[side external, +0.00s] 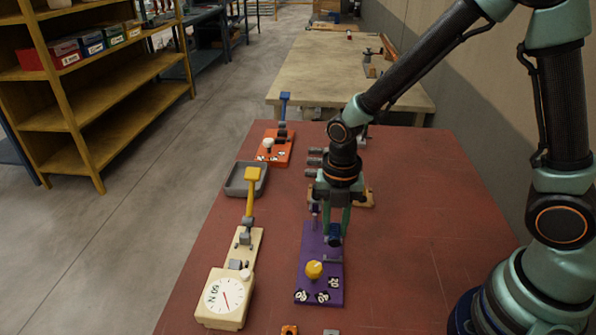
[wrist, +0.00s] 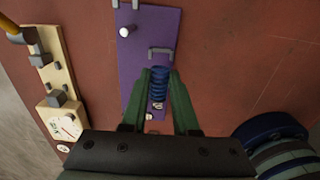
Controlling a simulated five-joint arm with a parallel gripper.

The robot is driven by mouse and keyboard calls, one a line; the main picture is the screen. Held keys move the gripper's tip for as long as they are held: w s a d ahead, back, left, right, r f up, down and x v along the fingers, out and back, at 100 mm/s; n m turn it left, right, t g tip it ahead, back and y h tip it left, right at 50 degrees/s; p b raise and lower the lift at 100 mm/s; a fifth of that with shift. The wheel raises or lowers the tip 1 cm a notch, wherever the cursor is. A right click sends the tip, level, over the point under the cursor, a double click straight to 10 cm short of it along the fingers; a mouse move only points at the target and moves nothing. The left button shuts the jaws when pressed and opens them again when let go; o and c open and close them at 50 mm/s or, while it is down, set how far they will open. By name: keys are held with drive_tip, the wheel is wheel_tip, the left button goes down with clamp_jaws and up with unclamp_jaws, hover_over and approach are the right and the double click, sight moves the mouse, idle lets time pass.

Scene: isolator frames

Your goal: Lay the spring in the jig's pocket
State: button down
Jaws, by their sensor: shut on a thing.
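My gripper (side external: 334,232) is shut on a dark blue coiled spring (wrist: 158,88). The spring sits between the two green fingers (wrist: 160,76) in the wrist view and shows as a small blue piece (side external: 334,241) in the side view. It is over the purple board (side external: 320,255), which has a yellow knob (side external: 314,270) at its near end and a grey bracket (wrist: 161,51). Whether the spring touches the board, I cannot tell. A cream fixture (side external: 245,245) with a round dial stands to the left. Which fixture holds the jig's pocket is not clear; no pocket shows plainly.
An orange board (side external: 283,149) with a blue lever stands behind. A grey tray (side external: 234,187) lies left, by the cream fixture's raised yellow lever (side external: 252,190). Grey pieces (side external: 315,161) and an orange-brown part (side external: 369,198) lie near my gripper. The red table's right side (side external: 430,220) is clear.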

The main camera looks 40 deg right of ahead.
sight(335, 227)
drive_tip(key=shift+f, duration=0.8)
drive_tip(key=shift+f, duration=0.9)
idle(1.0)
drive_tip(key=c, duration=0.6)
unclamp_jaws()
drive_tip(key=shift+r, duration=0.1)
wheel_tip(335, 227, up, 12)
drive_tip(key=shift+f, duration=0.1)
drive_tip(key=s+d+r+m+t, duration=0.2)
drive_tip(key=d+r+m, duration=0.2)
drive_tip(key=m, duration=0.9)
drive_tip(key=s+d+r+m+t, duration=0.3)
drive_tip(key=r+m, duration=0.4)
drive_tip(key=m, duration=0.7)
drive_tip(key=shift+d+t, duration=0.3)
drive_tip(key=shift+d, duration=0.1)
